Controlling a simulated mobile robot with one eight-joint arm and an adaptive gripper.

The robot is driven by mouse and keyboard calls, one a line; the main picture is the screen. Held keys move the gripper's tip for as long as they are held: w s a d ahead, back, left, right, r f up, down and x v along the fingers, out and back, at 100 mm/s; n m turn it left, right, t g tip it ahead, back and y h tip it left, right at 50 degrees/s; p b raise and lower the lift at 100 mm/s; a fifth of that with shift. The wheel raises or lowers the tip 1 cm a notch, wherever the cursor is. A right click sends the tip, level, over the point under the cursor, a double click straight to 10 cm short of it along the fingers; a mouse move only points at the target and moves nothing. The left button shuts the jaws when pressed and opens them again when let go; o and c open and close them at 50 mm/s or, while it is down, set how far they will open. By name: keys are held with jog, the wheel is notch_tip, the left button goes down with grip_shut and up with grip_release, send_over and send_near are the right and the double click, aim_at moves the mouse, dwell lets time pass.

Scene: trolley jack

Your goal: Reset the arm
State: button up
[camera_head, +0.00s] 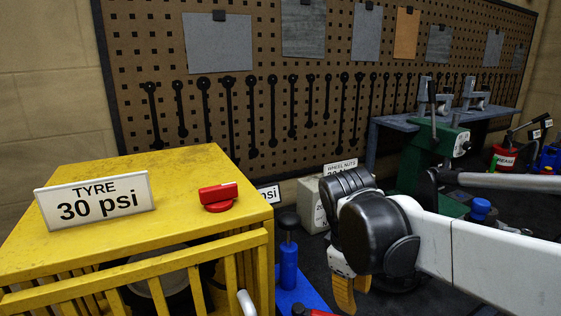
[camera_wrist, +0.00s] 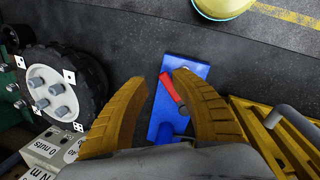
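My arm reaches in from the right in the head view, with my gripper (camera_head: 345,292) pointing down beside the yellow cage. In the wrist view my gripper (camera_wrist: 160,77) has its two yellow fingers apart, with nothing held between them. Below the fingers lies a blue plate (camera_wrist: 188,64) with a red bar (camera_wrist: 172,88) on it, seen through the gap. In the head view the blue base (camera_head: 310,294) and a blue upright cylinder (camera_head: 288,262) stand to the left of my gripper, partly hidden by the cage.
A yellow cage (camera_head: 180,165) carries a "TYRE 30 psi" sign (camera_head: 95,199) and a red knob (camera_head: 218,196). A wheel (camera_wrist: 60,90) and a labelled box (camera_wrist: 45,155) are left in the wrist view. A green vise-like machine (camera_head: 428,160) stands behind my arm. Dark floor shows at top of the wrist view.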

jog(key=s+d+f+m+t+y, duration=0.1)
jog(key=s+m+t, duration=0.2)
jog(key=s+m, duration=0.1)
jog(key=s+d+m+t+y, duration=0.1)
jog(key=s+d+m+t, duration=0.1)
jog(key=s+m, duration=0.3)
jog(key=shift+d+f+m+t, duration=0.25)
jog(key=shift+f+m+t, duration=0.1)
jog(key=shift+t, duration=0.15)
